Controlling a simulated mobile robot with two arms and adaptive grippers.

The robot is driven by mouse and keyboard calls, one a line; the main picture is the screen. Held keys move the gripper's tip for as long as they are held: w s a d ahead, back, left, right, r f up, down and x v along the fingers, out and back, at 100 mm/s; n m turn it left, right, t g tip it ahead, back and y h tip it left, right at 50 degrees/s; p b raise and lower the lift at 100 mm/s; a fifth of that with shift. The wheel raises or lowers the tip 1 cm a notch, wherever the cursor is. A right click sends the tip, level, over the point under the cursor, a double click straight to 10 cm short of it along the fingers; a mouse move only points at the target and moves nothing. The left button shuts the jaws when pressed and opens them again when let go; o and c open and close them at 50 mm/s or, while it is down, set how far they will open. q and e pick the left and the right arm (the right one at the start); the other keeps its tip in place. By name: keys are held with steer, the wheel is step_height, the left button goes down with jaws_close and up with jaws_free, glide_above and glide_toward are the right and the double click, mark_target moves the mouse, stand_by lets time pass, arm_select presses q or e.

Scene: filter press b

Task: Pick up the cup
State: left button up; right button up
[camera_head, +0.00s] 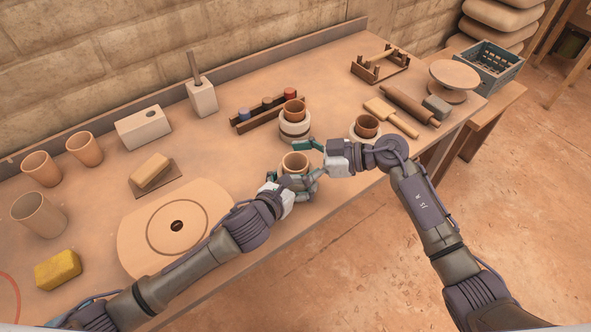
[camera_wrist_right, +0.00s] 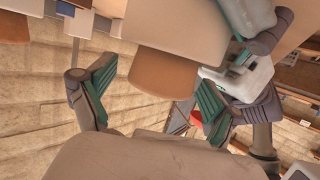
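A terracotta cup (camera_head: 295,161) with a pale band around its lower part is at the table's front edge. In the right wrist view the cup (camera_wrist_right: 165,76) shows its brown rim part, with the pale band (camera_wrist_right: 180,25) beyond it. My left gripper (camera_head: 295,183) has its fingers around the pale band and seems shut on it; its teal finger also shows in the right wrist view (camera_wrist_right: 245,18). My right gripper (camera_head: 309,159) is open at the cup's right side. Its fingers (camera_wrist_right: 155,98) are spread to either side of the rim, with a visible gap on the left.
Two similar cups stand in pale round holders, one behind (camera_head: 294,110) and one at the right (camera_head: 366,126). A rack with small jars (camera_head: 264,107), a rolling pin (camera_head: 410,105), a round board (camera_head: 205,205) and a yellow sponge (camera_head: 58,269) lie around.

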arm_select(q)
steer(key=shift+f, duration=0.1)
arm_select(e)
steer(key=c, duration=1.1)
steer(key=shift+o, duration=0.2)
steer(key=shift+r, duration=0.1)
step_height(320, 180, up, 10)
arm_select(q)
steer(key=o, duration=1.2)
